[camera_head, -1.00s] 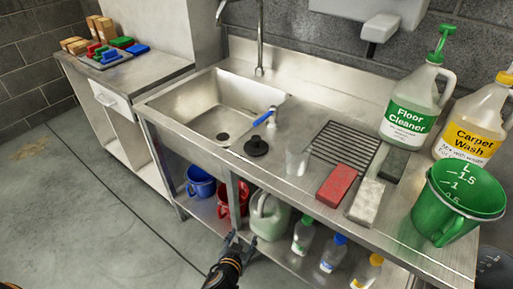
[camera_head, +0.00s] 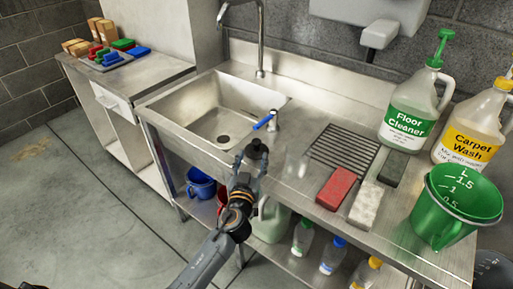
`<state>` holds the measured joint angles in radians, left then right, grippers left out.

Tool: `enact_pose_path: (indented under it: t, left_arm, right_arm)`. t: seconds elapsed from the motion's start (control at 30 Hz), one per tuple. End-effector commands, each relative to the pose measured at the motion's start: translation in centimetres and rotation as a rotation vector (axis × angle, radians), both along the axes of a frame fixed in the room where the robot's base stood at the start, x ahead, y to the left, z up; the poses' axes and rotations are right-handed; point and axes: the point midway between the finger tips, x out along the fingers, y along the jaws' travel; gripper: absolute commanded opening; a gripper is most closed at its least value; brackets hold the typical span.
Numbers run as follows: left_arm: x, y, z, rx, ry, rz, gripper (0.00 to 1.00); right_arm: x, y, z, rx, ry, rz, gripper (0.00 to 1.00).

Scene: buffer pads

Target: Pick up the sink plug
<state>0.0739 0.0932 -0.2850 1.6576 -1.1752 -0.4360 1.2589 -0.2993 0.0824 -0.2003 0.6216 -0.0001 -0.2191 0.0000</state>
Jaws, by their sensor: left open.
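My left gripper (camera_head: 251,159) has come up from the lower front and is at the plug. My right gripper is not in view.
A red sponge (camera_head: 337,188), a pale block (camera_head: 366,204), a drain grate (camera_head: 345,148) and a green jug (camera_head: 450,212) stand to the right. Bottles and buckets fill the shelf below.

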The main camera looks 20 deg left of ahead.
Motion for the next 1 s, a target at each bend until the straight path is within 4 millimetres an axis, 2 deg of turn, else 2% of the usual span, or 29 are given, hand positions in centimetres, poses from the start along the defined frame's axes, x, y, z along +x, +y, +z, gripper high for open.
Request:
enact_pose_path:
  t: [0.27, 0.4, 0.7, 0.9, 0.97, 1.0]
  left_arm:
    - [3.3, 0.4, 0.9, 0.003, -0.001, -0.001, 0.56]
    - [4.8, 0.5, 0.5, 0.002, 0.0, -0.001, 0.56]
    - [5.2, 0.6, 0.4, 0.001, 0.001, -0.001, 0.56]
    - [5.2, 0.6, 0.4, 0.001, 0.001, 0.0, 0.15]
    - [5.2, 0.6, 0.4, 0.001, 0.001, 0.0, 0.03]
    - [5.2, 0.6, 0.4, 0.001, 0.001, 0.0, 0.0]
  right_arm:
    - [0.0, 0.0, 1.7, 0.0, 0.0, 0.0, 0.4]
    - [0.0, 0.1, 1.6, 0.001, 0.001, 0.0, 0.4]
    - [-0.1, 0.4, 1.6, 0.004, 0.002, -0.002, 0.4]
    - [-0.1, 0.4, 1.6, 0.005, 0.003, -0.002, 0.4]
    - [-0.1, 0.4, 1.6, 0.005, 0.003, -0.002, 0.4]
    - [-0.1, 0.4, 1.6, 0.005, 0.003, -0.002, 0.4]
